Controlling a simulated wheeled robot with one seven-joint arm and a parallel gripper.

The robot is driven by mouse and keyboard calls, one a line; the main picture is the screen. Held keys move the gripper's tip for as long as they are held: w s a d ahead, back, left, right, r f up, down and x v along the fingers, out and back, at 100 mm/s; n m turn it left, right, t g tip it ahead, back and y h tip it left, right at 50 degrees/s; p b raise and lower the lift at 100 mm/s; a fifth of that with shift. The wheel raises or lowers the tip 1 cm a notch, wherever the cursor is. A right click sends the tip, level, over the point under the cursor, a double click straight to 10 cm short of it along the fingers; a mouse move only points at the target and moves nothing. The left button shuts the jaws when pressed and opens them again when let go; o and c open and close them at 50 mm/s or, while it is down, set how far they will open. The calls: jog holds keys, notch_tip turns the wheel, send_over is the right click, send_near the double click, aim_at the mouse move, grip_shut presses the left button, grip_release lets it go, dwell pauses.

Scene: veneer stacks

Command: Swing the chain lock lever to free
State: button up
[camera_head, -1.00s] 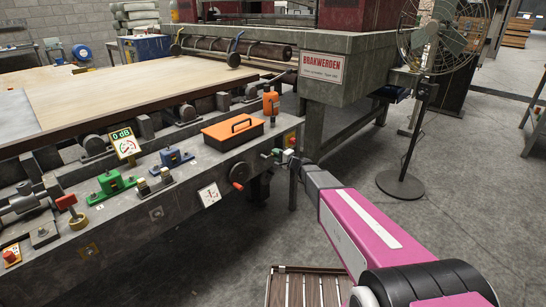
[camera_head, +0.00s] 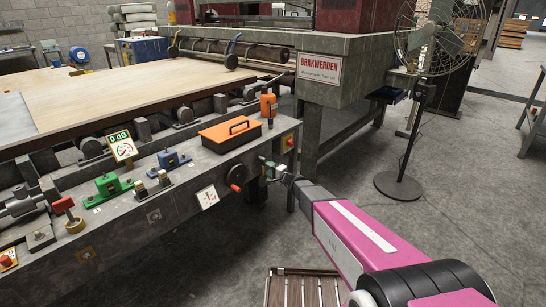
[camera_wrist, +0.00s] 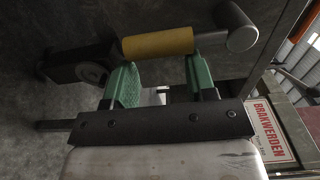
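In the wrist view, a lever with a yellow sleeve (camera_wrist: 158,43), a grey metal end knob and a dark hub with a round pivot lies across the picture. It looks like the chain lock lever; in the head view it is too small to tell apart. My gripper (camera_wrist: 160,76) has green-padded fingers, set apart with a gap between them. The fingertips are close below the sleeve, spread along its length; I cannot tell whether they touch it. In the head view my gripper (camera_head: 267,171) is at the machine's front face, right of a red hand crank (camera_head: 237,174).
An orange toolbox (camera_head: 230,134) and several small coloured fixtures stand on the machine's ledge. A red button (camera_head: 290,142) is above my gripper. A slatted wooden pallet (camera_head: 305,287) lies on the floor below. A standing fan (camera_head: 402,185) is to the right, with open floor around it.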

jog(key=shift+s+a+r+y, duration=0.3)
jog(key=shift+s+r, duration=0.05)
jog(key=shift+s, duration=0.15)
jog(key=v, duration=0.6)
jog(key=shift+d, duration=0.55)
jog(key=s+d+f+n+g+h, duration=0.1)
jog(key=s+d+n+g+h, duration=0.4)
jog(key=s, duration=0.6)
jog(key=s+d+n+g+h, duration=0.2)
jog(key=s+d+g+h, duration=0.25)
jog(key=s+d, duration=0.5)
jog(key=s+d+r+g+h, duration=0.1)
jog(key=s+d+h, duration=0.4)
jog(key=s+d, duration=0.2)
jog(key=shift+s+d+r+n+g, duration=0.25)
jog(key=shift+s+d+n+g, duration=0.1)
jog(key=shift+d, duration=0.2)
